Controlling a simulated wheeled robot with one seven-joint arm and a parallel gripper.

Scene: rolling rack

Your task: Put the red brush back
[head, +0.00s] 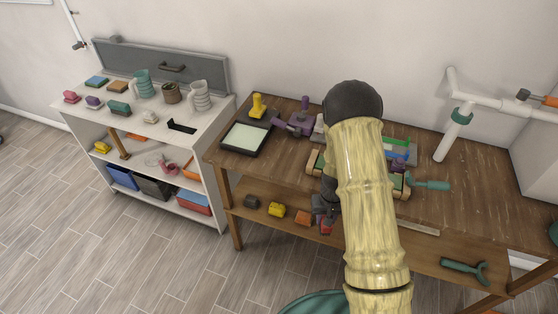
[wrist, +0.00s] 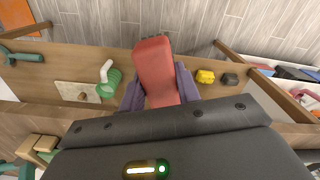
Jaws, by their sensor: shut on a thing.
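The red brush (wrist: 155,72) is between the two fingers of my gripper (wrist: 158,92) in the wrist view. A small part of the red brush (head: 325,228) shows just below the gripper; my arm hides much of that area. I cannot tell whether the brush touches the shelf.
A green-and-white item (wrist: 109,82) lies beside the gripper. A white rack (head: 205,130) with mugs and small coloured items stands left. Open floor lies in front.

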